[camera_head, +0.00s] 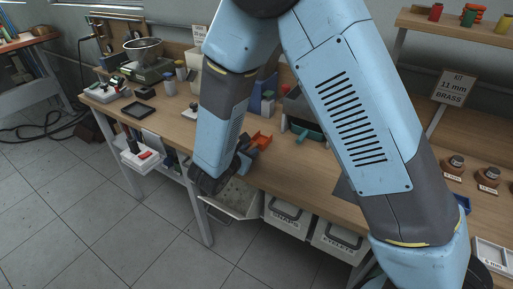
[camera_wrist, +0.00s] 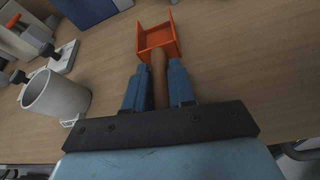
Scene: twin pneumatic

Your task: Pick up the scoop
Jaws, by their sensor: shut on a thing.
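The scoop has an orange square pan (camera_wrist: 157,38) and a brown handle (camera_wrist: 159,78). In the wrist view my gripper (camera_wrist: 160,80) has its two blue fingers on either side of the handle, shut on it, with the pan pointing away from me. In the head view the orange pan (camera_head: 261,140) shows over the workbench (camera_head: 300,160), just right of my gripper (camera_head: 243,150). The handle is mostly hidden there by my gripper. I cannot tell whether the pan touches the bench top.
A white cup (camera_wrist: 56,95) stands left of the scoop in the wrist view. A green-handled tool (camera_head: 306,132) lies to the right on the bench. An open grey bin (camera_head: 236,200) juts out below the front edge, beside white drawers (camera_head: 288,216). Bare wood lies right of the scoop.

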